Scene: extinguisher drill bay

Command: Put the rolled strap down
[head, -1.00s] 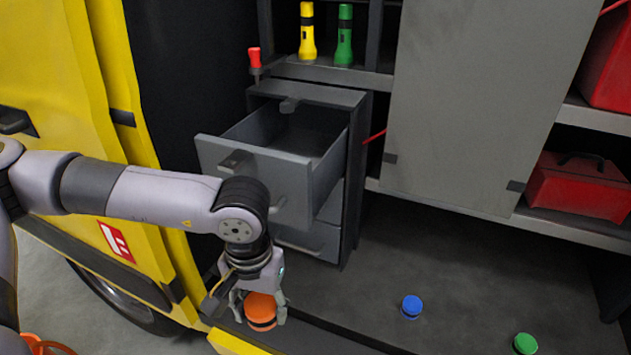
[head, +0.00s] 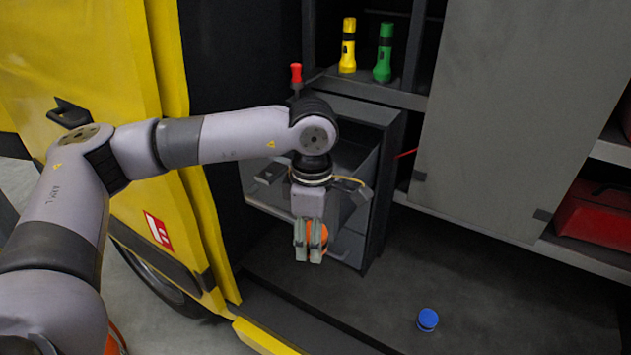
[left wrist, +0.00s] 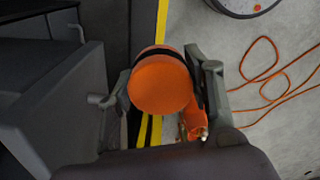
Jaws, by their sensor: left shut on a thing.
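The rolled strap is orange with a dark band. In the head view the strap (head: 318,237) is partly hidden by the fingers of my left gripper (head: 310,246). That gripper is shut on it and holds it up in front of the open drawer (head: 268,206). In the left wrist view the strap (left wrist: 160,85) shows its round orange face between the two fingers of the gripper (left wrist: 164,88). The drawer's inside is mostly hidden by my left arm. My right gripper is not in view.
A blue roll (head: 427,319) lies on the dark bay floor (head: 370,290), which has free room around it. A yellow torch (head: 348,46) and a green torch (head: 383,53) stand on the shelf above. A red case (head: 592,215) is at the right. An orange hose (left wrist: 268,80) lies on the ground.

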